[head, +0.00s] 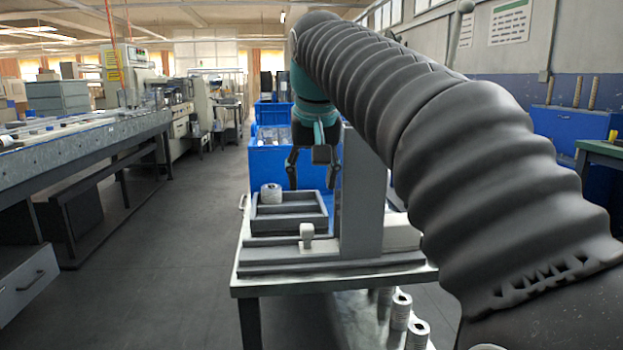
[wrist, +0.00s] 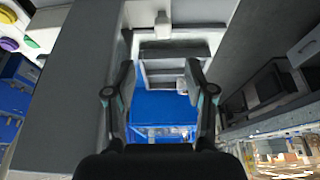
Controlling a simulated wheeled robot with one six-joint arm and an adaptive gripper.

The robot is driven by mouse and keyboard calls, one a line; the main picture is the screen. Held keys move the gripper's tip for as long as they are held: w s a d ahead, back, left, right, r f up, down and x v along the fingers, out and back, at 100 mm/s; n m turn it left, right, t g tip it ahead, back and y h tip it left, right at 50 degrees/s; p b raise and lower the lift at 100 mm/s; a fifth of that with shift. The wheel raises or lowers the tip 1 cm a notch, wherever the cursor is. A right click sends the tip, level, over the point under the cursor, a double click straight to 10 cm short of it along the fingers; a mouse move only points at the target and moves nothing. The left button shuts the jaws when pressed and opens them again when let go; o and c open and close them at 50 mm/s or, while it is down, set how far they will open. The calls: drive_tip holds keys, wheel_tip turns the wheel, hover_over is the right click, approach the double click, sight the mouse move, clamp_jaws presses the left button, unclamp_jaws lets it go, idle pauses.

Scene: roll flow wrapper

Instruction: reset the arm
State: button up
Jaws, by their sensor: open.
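My gripper (head: 312,168) hangs at the end of my ribbed dark arm, with its fingers pointing down above the far end of a grey table (head: 240,278). The fingers are apart with nothing between them. In the wrist view my gripper (wrist: 160,82) also shows spread and empty. A dark tray (head: 290,229) with compartments lies on the table below and a little left of the fingers. A grey ribbed roll (head: 271,193) stands at the tray's far left corner. My arm covers much of the right side of the head view.
A grey upright post (head: 364,200) stands on the table close to the right of my gripper. Blue crates (head: 268,165) are behind the table. Several ribbed rolls (head: 401,311) stand low at the right. A long conveyor bench (head: 85,146) runs along the left. The floor (head: 175,260) between is clear.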

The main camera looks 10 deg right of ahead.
drive_tip(key=shift+n, duration=0.7)
drive_tip(key=f, duration=0.4)
drive_tip(key=s+f, duration=0.1)
drive_tip(key=f, duration=0.2)
drive_tip(key=s+f, duration=0.1)
drive_tip(key=f, duration=0.3)
drive_tip(key=shift+s+d+f+p, duration=0.1)
drive_tip(key=shift+s+f+p, duration=0.15)
drive_tip(key=shift+f+p, duration=0.1)
drive_tip(key=s+d+f+p, duration=0.1)
drive_tip(key=s+f, duration=0.2)
drive_tip(key=s, duration=0.4)
drive_tip(key=s+d+f+p, duration=0.1)
drive_tip(key=s+f, duration=0.3)
drive_tip(key=s, duration=0.2)
drive_tip(key=s+d+f+t+p, duration=0.1)
drive_tip(key=s+d+f, duration=0.1)
drive_tip(key=s+f, duration=0.2)
drive_tip(key=shift+s+f+m, duration=0.2)
drive_tip(key=shift+s+m, duration=0.1)
drive_tip(key=shift+s, duration=1.5)
